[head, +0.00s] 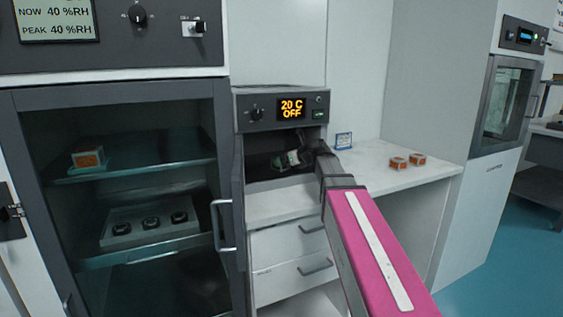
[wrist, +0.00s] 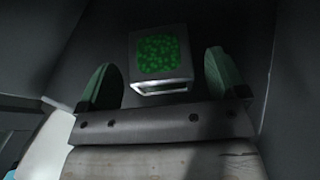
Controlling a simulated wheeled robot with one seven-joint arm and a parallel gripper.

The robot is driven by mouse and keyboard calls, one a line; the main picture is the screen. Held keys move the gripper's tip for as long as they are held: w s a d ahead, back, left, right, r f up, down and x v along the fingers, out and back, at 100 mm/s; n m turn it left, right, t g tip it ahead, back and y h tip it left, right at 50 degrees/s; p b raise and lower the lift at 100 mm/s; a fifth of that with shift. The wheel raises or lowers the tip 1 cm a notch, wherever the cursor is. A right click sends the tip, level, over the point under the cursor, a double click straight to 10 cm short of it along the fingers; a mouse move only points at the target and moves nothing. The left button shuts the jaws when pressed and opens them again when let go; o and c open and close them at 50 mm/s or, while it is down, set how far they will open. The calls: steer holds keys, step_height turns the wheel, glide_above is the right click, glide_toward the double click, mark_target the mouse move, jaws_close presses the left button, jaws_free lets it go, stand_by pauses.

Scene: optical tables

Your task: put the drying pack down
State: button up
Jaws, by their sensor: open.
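The drying pack, a small pale box with a window of green beads (wrist: 161,54), is inside the dark chamber of the small oven (head: 256,114). In the wrist view it lies between the two green fingers of my gripper (wrist: 163,66), with a gap on each side. The fingers are apart and do not grip it. In the head view my gripper (head: 287,161) reaches into the oven's open front. The pack is hard to make out there, and its contact with the oven floor cannot be told. The oven display reads 20 C OFF.
Two orange-windowed packs (head: 398,163) (head: 417,160) sit on the white counter (head: 375,183), near a small blue-edged sign (head: 343,141). The glass-fronted cabinet (head: 222,225) at left holds another orange pack (head: 88,157) and a tray of dark round parts (head: 150,232). Oven walls are close around my gripper.

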steer(key=s+d, duration=0.8)
steer(key=shift+s+d, duration=0.2)
steer(key=shift+d, duration=0.05)
